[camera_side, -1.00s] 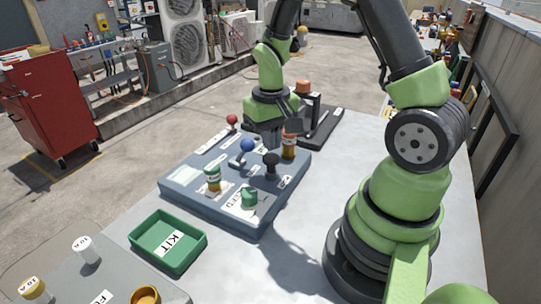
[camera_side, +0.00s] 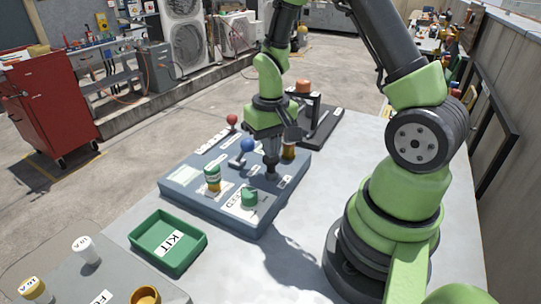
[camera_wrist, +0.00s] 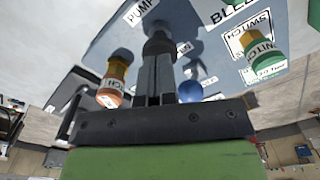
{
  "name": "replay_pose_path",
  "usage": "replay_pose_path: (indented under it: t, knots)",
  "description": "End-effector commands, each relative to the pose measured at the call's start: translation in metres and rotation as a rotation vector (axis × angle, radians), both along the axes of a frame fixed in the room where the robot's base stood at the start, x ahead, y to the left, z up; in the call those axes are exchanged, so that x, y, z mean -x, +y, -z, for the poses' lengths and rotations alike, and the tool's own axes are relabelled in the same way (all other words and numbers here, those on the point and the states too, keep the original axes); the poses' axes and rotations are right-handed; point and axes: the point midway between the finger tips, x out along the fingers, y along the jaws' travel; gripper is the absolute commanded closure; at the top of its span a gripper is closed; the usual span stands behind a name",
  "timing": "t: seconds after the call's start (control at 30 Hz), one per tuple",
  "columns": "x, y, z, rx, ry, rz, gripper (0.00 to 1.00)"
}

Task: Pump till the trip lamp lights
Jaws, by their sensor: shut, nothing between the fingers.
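The blue-grey control panel (camera_side: 185,192) lies on the table. Its black pump knob (camera_wrist: 158,42) shows in the wrist view beside the PUMP label (camera_wrist: 141,12). My gripper (camera_side: 271,168) points down over that knob, shut and empty; its fingertips (camera_wrist: 159,58) line up with the knob in the wrist view. I cannot tell whether they touch it, and the gripper hides most of the knob in the side view. A green knob (camera_side: 249,197) is at the panel's front. I cannot make out which part is the trip lamp or whether any lamp is lit.
A red-ball lever (camera_side: 232,119), blue-ball lever (camera_side: 247,146), green-capped amber cylinder (camera_side: 213,179) and orange-topped amber cylinder (camera_wrist: 115,82) stand close around my gripper. Behind is a black stand with an orange dome (camera_side: 303,87). A green KIT tray (camera_side: 190,262) sits in front.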

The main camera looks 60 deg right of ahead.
Motion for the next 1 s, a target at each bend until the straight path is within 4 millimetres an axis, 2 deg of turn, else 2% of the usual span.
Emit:
replay_pose_path:
  t: [1.0]
  knots:
    - [0.0,0.0,0.028,0.0,0.0,0.0,1.0]
